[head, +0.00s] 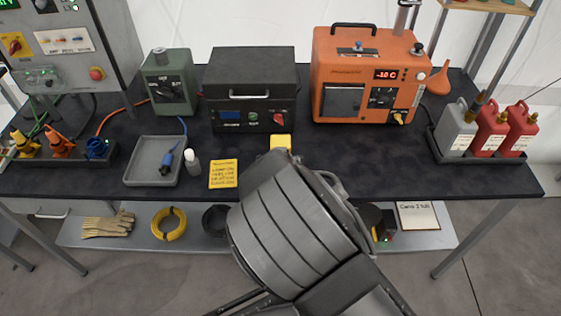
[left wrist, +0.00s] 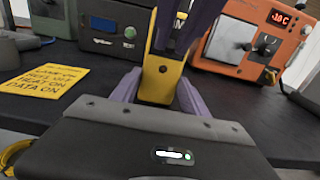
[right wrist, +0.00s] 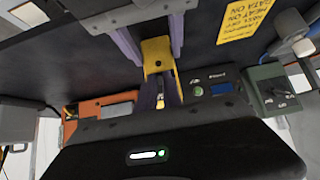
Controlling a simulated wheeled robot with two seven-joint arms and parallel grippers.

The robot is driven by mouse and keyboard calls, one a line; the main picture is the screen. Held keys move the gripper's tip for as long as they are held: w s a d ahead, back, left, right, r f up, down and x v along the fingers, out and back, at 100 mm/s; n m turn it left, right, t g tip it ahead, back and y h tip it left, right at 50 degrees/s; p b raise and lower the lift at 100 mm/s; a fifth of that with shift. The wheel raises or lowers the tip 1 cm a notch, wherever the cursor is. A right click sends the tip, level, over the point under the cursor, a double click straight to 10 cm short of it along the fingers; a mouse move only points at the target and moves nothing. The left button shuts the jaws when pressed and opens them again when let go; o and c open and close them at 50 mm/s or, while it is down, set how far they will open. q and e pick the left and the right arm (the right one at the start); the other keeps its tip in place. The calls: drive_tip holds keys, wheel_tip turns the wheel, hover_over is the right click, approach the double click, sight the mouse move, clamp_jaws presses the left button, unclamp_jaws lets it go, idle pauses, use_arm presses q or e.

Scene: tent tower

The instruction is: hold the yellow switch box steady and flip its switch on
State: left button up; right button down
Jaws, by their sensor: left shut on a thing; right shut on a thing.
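The yellow switch box (head: 281,141) stands at the front edge of the dark table, mostly hidden by my arm in the head view. In the left wrist view the box (left wrist: 163,82) sits between the purple fingers of my left gripper (left wrist: 160,88), which is shut on it. In the right wrist view the box (right wrist: 157,55) is at the fingertips of my right gripper (right wrist: 160,82), which is shut on part of it. The fingers of both grippers meet at the box from opposite sides. I cannot make out the switch lever or its position.
A yellow note (head: 223,174), a grey tray (head: 134,173) and a white bottle (head: 192,162) are left of the box. Behind stand a black case (head: 250,65), an orange unit (head: 335,55) and a green box (head: 166,72). Red canisters (head: 522,125) stand at the right.

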drive_tip(key=shift+w+r+g, duration=0.15)
drive_tip(key=shift+r+g, duration=0.05)
drive_tip(key=shift+g, duration=0.6)
drive_tip(key=shift+w+r+g, duration=0.15)
drive_tip(key=shift+g, duration=0.65)
drive_tip(key=shift+w+r+g, duration=0.15)
drive_tip(key=shift+r+g, duration=0.05)
drive_tip(key=shift+g, duration=0.6)
drive_tip(key=c, duration=1.5)
unclamp_jaws()
drive_tip(key=shift+r, duration=0.1)
drive_tip(key=v, duration=1.2)
